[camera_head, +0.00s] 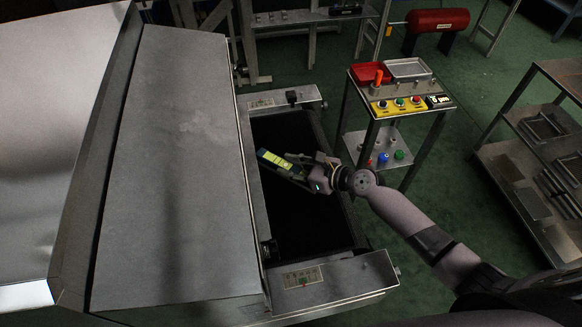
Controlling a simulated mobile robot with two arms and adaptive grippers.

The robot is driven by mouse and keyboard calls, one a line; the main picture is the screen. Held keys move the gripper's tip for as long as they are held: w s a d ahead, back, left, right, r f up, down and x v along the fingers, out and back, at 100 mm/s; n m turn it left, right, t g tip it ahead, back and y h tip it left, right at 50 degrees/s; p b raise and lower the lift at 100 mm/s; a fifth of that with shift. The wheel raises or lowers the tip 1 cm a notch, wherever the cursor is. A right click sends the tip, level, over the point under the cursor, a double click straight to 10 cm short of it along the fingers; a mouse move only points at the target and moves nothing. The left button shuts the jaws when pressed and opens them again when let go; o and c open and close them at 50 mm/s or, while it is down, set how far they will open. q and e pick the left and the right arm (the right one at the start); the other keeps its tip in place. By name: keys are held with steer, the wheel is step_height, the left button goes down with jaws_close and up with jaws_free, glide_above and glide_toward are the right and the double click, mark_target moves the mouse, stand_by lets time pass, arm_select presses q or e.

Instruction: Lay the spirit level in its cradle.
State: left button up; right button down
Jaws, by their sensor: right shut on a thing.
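A yellow-and-dark spirit level (273,160) is in the jaws of my right gripper (297,172). The gripper is shut on it and holds it over the black conveyor belt (295,220) at the mouth of the tunnel dryer. The level lies slantwise in the picture. I cannot tell its exact height above the belt, and the jaws hide its right end. I cannot pick out the cradle for certain. My left gripper is not in view.
The metal dryer housing (170,150) fills the left. Metal end frames (325,280) edge the belt. A small cart (395,105) with a red tray (371,73), a metal tray (409,69) and buttons stands beyond. A shelf rack (545,150) stands at right. Green floor lies between.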

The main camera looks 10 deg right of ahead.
steer(key=shift+r, duration=0.15)
steer(key=c, duration=1.3)
jaws_free()
steer(key=shift+f, duration=0.25)
